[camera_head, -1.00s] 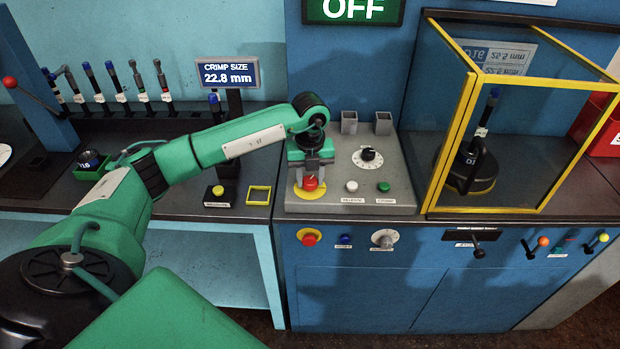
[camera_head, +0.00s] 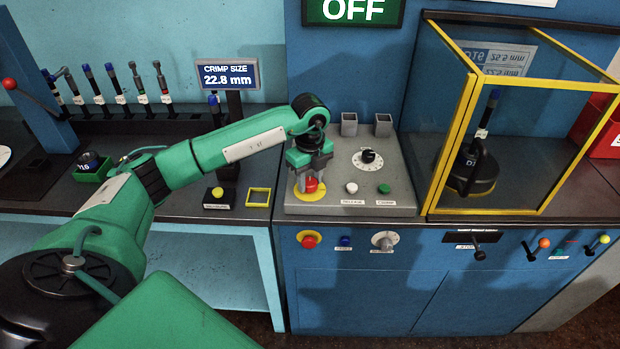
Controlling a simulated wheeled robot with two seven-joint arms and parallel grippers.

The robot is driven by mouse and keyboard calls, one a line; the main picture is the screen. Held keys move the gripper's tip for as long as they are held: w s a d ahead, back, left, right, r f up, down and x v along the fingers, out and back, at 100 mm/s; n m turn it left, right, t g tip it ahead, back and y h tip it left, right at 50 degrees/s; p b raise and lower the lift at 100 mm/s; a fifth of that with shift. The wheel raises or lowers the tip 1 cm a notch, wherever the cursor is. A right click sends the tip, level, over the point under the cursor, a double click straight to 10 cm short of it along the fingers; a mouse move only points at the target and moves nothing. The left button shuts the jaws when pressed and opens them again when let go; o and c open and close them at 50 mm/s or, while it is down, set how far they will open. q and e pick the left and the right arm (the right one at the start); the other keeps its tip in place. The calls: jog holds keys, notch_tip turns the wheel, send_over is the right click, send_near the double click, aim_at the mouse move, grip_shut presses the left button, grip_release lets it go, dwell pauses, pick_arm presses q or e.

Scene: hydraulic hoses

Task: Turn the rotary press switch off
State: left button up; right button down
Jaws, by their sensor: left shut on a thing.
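My left gripper (camera_head: 310,184) points down over the left front of the grey control panel (camera_head: 340,206). It is shut on the red knob (camera_head: 311,186), which sits on a yellow disc (camera_head: 309,195). The fingers partly hide the knob. A black rotary knob (camera_head: 369,156) with a white dial stands further back on the panel, apart from the gripper. The sign (camera_head: 352,9) above reads OFF. My right gripper does not show.
A white button (camera_head: 351,187) and a green button (camera_head: 383,188) lie right of the gripper. A yellow-framed glass guard (camera_head: 455,140) stands at the right. The cabinet front carries another red button (camera_head: 308,239), a silver knob (camera_head: 384,239) and levers.

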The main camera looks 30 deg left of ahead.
aim_at(310, 181)
pick_arm(q)
jog(key=shift+r, duration=0.1)
jog(key=o, duration=1)
jog(key=shift+r, duration=0.3)
notch_tip(310, 181, up, 13)
jog(key=b, duration=0.2)
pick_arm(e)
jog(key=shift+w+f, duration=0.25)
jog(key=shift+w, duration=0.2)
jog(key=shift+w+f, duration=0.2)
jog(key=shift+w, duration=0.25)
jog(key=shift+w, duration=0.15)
